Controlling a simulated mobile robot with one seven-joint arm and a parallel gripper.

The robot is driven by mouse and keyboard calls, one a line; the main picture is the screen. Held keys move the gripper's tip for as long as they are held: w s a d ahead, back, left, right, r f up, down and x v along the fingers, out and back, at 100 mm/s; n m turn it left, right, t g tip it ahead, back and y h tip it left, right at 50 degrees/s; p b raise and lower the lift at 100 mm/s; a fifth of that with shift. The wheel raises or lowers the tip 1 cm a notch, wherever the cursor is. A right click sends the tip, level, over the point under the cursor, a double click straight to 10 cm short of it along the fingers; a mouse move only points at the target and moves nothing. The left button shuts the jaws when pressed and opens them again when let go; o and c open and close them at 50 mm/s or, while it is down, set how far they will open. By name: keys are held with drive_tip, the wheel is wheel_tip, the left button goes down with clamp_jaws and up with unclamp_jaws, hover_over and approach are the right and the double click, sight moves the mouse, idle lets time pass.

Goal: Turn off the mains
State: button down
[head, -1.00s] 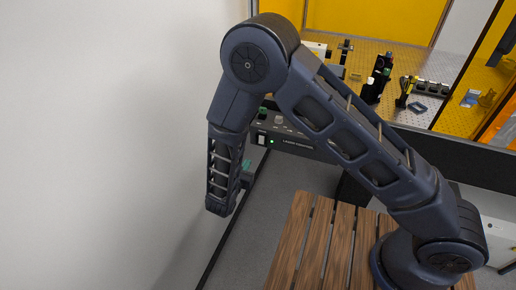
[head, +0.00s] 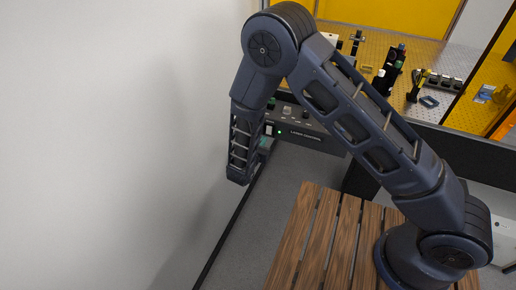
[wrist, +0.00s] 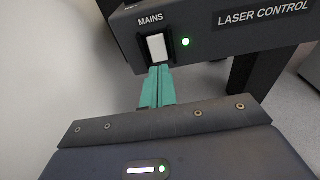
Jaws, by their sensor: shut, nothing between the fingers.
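The mains switch (wrist: 157,47) is a white rocker under the label MAINS on the front of the black laser control box (wrist: 220,30). A green lamp (wrist: 186,42) beside it is lit. In the head view the box (head: 308,136) and its green lamp (head: 280,132) show just right of my arm. My gripper (wrist: 158,72) has green fingers, shut and empty. In the wrist view the fingertips are just below the rocker's lower edge; I cannot tell whether they touch it.
A white wall (head: 100,140) stands close on the left. Behind the box is an optical table (head: 470,115) with several mounts and yellow panels. A slatted wooden surface (head: 318,235) lies below my arm. Grey floor (head: 262,215) is open left of it.

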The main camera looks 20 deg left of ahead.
sight(269, 132)
drive_tip(key=shift+w+f, duration=0.15)
drive_tip(key=shift+w, duration=1)
drive_tip(key=shift+w+f, duration=0.15)
drive_tip(key=shift+w, duration=0.95)
drive_tip(key=shift+w+f+t, duration=0.2)
drive_tip(key=shift+f+t, duration=0.05)
drive_tip(key=shift+t, duration=0.15)
drive_tip(key=shift+w+r, duration=0.1)
drive_tip(key=s, duration=1.4)
drive_tip(key=shift+s+r, duration=0.25)
drive_tip(key=shift+r, duration=0.1)
